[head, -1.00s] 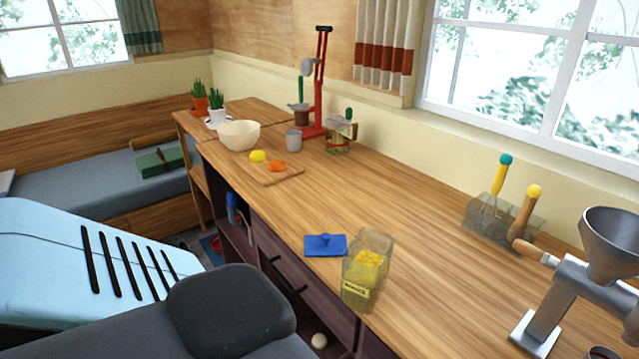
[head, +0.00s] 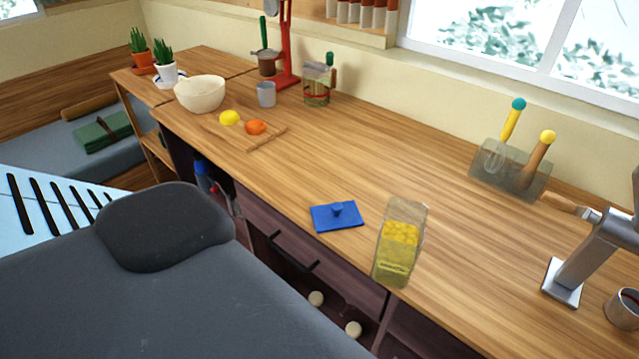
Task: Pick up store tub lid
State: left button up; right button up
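A flat blue square lid (head: 337,216) with a small knob on top lies on the wooden counter near its front edge. A clear tub (head: 400,242) holding yellow pieces stands open-topped to the right of the lid, apart from it. Neither of my grippers shows in the head view.
The wooden counter (head: 352,150) is clear behind the lid. A cutting board (head: 250,139) with a lemon and an orange fruit, and a cream bowl (head: 200,94), stand further left. A utensil holder (head: 511,175) and a metal grinder (head: 588,255) are at right.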

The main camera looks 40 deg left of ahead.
aim_at(335, 217)
jog(key=j, duration=0.85)
jog(key=k+j, duration=0.1)
jog(key=j, duration=0.75)
